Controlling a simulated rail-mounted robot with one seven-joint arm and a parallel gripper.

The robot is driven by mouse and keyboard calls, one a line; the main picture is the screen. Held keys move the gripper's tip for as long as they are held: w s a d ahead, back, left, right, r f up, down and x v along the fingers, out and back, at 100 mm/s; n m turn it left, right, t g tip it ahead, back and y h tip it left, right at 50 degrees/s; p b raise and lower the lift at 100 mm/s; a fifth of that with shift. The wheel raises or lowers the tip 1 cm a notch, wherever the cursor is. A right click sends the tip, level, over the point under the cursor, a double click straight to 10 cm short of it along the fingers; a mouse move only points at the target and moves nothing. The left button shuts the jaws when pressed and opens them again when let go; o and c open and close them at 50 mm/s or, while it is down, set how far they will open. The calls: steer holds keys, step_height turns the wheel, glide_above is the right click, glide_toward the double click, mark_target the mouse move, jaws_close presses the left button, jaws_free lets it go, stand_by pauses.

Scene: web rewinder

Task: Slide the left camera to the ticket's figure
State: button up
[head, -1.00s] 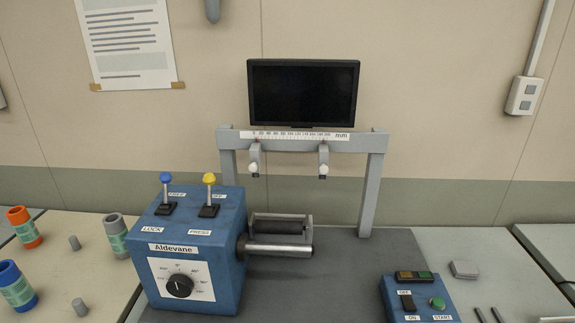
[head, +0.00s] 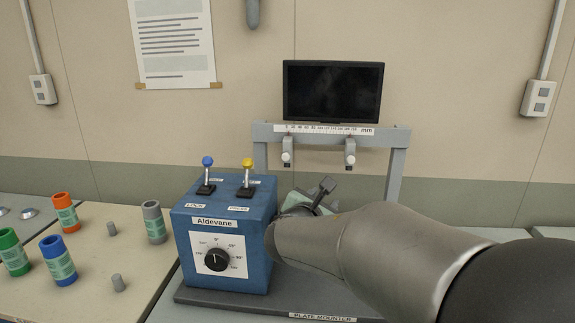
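The left camera (head: 287,146), a small grey body with a white round knob, hangs from the grey crossbar (head: 264,133) near the low end of the mm scale (head: 325,130). The right camera (head: 350,148), alike, hangs near the high end. The scale figures are too small to read surely. My gripper (head: 325,190) is in front of and below the bar, apart from both cameras. Its dark finger part shows past my grey arm, which hides the rest, so its opening is unclear. No ticket with a readable figure shows.
A black monitor (head: 333,91) stands above the bar. The blue Aldevane box (head: 228,222), with blue and yellow levers and a dial, stands left of my arm. Coloured sleeves (head: 66,213) stand on the left table. A text sheet (head: 172,42) is on the wall.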

mark_target(285, 158)
steer(key=w+a+r+n+t+y, duration=0.2)
steer(key=w+a+n+t+y, duration=0.15)
steer(key=a+n, duration=0.55)
steer(key=shift+m+g+y, duration=0.25)
steer(key=shift+m+y, duration=0.1)
steer(key=shift+m, duration=0.55)
steer(key=w+p, duration=0.1)
steer(key=w, duration=0.4)
steer(key=w+p, duration=0.1)
steer(key=w, duration=0.4)
steer(key=w+a+p, duration=0.1)
steer(key=w, duration=0.5)
steer(key=shift+r, duration=0.2)
